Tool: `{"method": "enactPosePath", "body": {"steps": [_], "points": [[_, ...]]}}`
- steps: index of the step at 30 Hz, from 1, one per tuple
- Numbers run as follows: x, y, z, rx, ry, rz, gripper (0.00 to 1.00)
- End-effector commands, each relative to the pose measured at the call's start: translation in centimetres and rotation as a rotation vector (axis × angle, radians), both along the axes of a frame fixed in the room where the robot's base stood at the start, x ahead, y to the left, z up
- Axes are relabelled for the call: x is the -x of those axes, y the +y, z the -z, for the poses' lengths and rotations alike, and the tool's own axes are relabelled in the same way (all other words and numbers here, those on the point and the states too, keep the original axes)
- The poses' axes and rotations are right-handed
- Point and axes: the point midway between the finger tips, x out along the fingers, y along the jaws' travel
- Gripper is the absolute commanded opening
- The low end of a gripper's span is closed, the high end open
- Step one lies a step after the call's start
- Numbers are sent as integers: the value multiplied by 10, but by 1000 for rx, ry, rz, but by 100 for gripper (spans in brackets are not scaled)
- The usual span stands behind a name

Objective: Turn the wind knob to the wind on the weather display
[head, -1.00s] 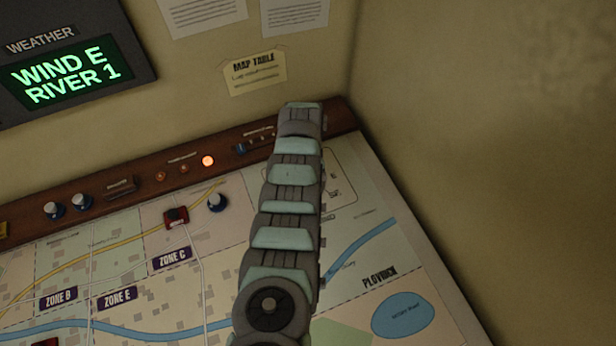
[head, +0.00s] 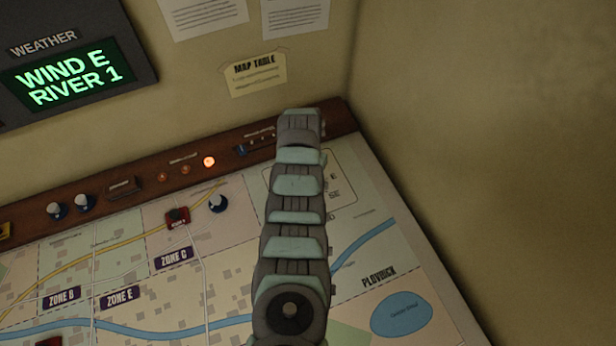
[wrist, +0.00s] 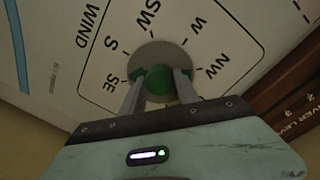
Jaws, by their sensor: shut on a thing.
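The weather display (head: 66,78) at the upper left of the head view reads WIND E and RIVER 1. In the wrist view, my gripper (wrist: 160,80) is shut on the wind knob (wrist: 158,86), with one finger on each side of its green cap. A grey round base (wrist: 154,51) shows around the knob. Printed labels SE, S, SW, W and NW (wrist: 210,70) ring it, beside the word WIND. My fingers and palm hide the near side of the dial, and I cannot make out a pointer. In the head view my arm hides the knob and gripper.
The map table (head: 350,290) lies below the display. Along its brown back ledge are white-topped knobs (head: 82,202), small lamps with one lit orange (head: 209,162), and a slider panel (head: 254,144).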

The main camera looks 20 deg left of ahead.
Motion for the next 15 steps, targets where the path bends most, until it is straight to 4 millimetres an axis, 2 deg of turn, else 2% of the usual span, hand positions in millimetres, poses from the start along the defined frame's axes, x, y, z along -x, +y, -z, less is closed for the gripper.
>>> {"method": "enactPosePath", "body": {"steps": [15], "points": [[2,-1,-1,0,3,-488,0]]}}
